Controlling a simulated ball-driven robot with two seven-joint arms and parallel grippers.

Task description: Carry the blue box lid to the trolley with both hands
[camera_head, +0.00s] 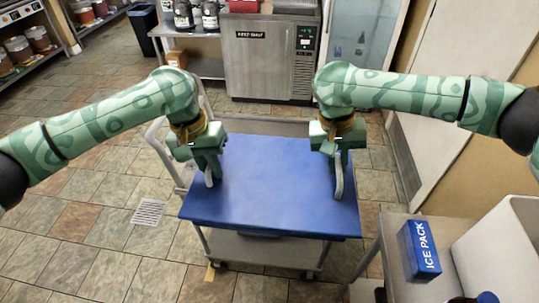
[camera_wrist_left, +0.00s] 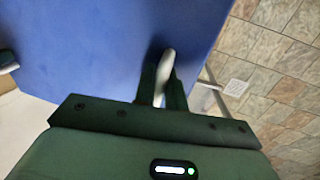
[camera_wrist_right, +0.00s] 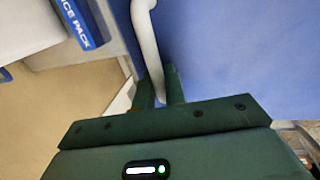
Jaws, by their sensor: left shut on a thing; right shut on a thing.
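The blue box lid (camera_head: 270,190) is a flat blue panel with two pale handles, held level over the trolley (camera_head: 262,250). I cannot tell whether it touches the trolley top. My left gripper (camera_head: 209,160) is shut on the left handle (camera_head: 208,178). The left wrist view shows this handle (camera_wrist_left: 165,65) between the fingers, over the blue surface (camera_wrist_left: 100,45). My right gripper (camera_head: 337,155) is shut on the right handle (camera_head: 339,180). The right wrist view shows that handle (camera_wrist_right: 146,38) between the fingers. The lid hides most of the trolley's top.
A side table (camera_head: 400,285) at the lower right holds a blue ice pack box (camera_head: 419,250) and a white bin (camera_head: 500,250). A grey steel machine (camera_head: 268,60) stands behind the trolley. A floor drain (camera_head: 149,212) lies left. Tiled floor is free at the left.

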